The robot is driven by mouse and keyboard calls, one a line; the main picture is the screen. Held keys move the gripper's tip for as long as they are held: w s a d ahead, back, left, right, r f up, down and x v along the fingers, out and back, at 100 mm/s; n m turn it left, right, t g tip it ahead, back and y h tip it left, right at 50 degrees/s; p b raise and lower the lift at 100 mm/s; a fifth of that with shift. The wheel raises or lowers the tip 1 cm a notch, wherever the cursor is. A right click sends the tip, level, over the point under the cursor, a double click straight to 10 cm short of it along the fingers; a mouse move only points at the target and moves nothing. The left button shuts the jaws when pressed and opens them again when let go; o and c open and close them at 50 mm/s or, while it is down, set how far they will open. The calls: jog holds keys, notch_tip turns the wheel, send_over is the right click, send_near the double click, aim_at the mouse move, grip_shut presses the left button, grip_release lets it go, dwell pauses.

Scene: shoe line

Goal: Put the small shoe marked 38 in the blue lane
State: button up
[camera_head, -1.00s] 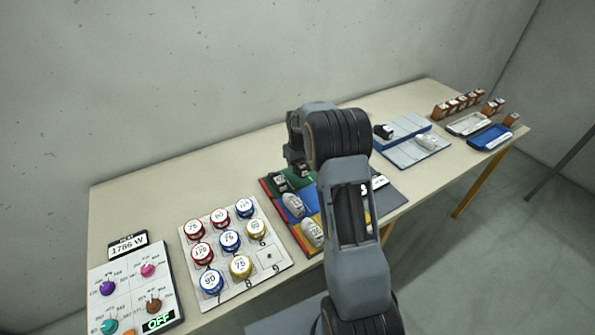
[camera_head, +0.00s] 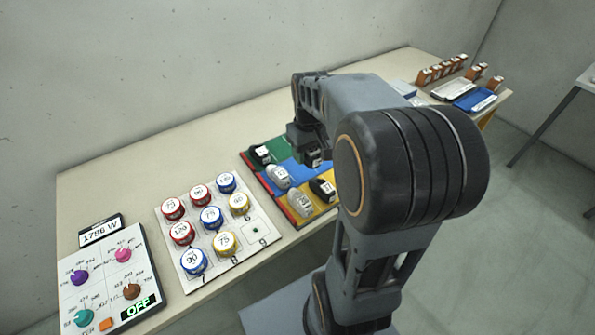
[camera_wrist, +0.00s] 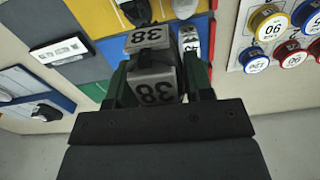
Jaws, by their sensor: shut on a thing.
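The shoe marked 38 (camera_wrist: 151,86) is between the fingers of my gripper (camera_wrist: 156,80) in the wrist view, with 38 showing on two faces. In the head view my gripper (camera_head: 311,150) is low at the coloured lane board, with the dark shoe (camera_head: 313,158) under it. The blue lane (camera_wrist: 119,47) lies beneath and around the held shoe in the wrist view. I cannot tell whether the shoe touches it. A pale grey shoe (camera_head: 278,176) sits at the left end of the blue lane (camera_head: 297,172).
A black shoe (camera_head: 260,154) is on the green lane. A black shoe (camera_head: 322,189) and a grey shoe (camera_head: 299,203) are on the yellow lane. A board of numbered round pieces (camera_head: 209,222) lies to the left. A blue tray (camera_head: 474,100) stands at the far right.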

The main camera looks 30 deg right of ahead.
aim_at(313, 169)
jog(key=s, duration=0.2)
jog(key=s+f, duration=0.1)
jog(key=shift+s+a, duration=0.2)
jog(key=shift+a, duration=0.05)
jog(key=shift+s+a+f, duration=0.1)
jog(key=shift+s+f, duration=0.05)
jog(key=shift+f, duration=0.15)
jog(key=shift+n, duration=0.4)
jog(key=w+d+f, duration=0.1)
jog(key=w+f, duration=0.2)
jog(key=w, duration=0.1)
jog(key=w+d+f, duration=0.1)
jog(key=w+f, duration=0.2)
jog(key=w, duration=0.1)
jog(key=w+d+f+p, duration=0.1)
jog(key=w+f, duration=0.2)
jog(key=w, duration=0.1)
jog(key=shift+w+d+f, duration=0.15)
jog(key=shift+d, duration=0.1)
jog(key=shift+w+f, duration=0.25)
jog(key=shift+f, duration=1.65)
